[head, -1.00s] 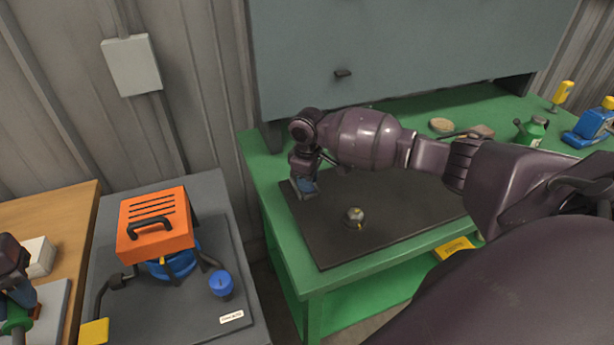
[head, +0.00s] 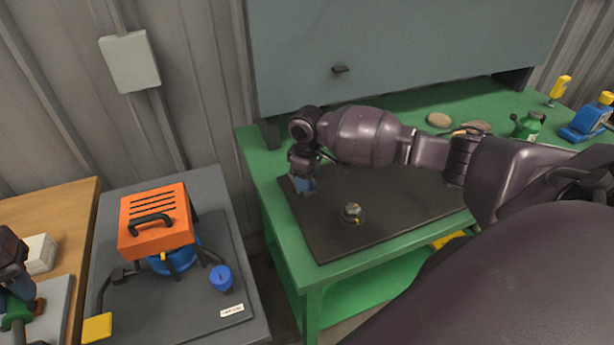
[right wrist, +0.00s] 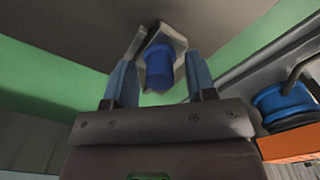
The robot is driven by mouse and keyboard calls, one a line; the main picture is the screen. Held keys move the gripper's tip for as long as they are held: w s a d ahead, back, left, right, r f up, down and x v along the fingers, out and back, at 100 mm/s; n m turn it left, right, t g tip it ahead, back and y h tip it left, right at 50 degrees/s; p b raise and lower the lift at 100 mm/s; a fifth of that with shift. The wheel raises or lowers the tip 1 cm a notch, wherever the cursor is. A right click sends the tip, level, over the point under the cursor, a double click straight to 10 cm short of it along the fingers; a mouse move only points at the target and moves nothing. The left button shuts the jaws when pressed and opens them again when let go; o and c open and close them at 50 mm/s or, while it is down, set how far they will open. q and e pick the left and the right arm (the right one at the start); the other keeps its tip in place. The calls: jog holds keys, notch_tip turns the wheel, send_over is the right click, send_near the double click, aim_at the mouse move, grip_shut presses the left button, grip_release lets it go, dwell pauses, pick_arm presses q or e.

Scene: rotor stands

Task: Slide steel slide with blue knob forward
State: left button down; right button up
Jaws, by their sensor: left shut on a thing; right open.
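The blue knob (right wrist: 160,68) sits on a pale steel slide (right wrist: 168,42) in the right wrist view. It stands between the two blue fingers of my right gripper (right wrist: 160,80), which is open around it; I cannot tell whether they touch. In the head view my right gripper (head: 303,187) points down at the left end of the dark mat, and hides the knob and slide there. My left gripper (head: 18,298) is at the far left edge, shut on a green part (head: 16,318) by a grey plate.
The dark mat (head: 400,195) lies on a green bench (head: 262,185) and carries a small round fitting (head: 352,211). A grey cabinet (head: 400,60) stands behind. An orange-covered machine (head: 155,220) and blue cap (head: 221,278) are on the grey table at left.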

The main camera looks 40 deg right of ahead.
pick_arm(q)
jog(key=shift+r+p, duration=1.6)
pick_arm(e)
jog(key=shift+r, duration=1.25)
pick_arm(q)
jog(key=shift+r+p, duration=0.3)
jog(key=shift+p, duration=0.1)
pick_arm(e)
jog(key=shift+r, duration=2.25)
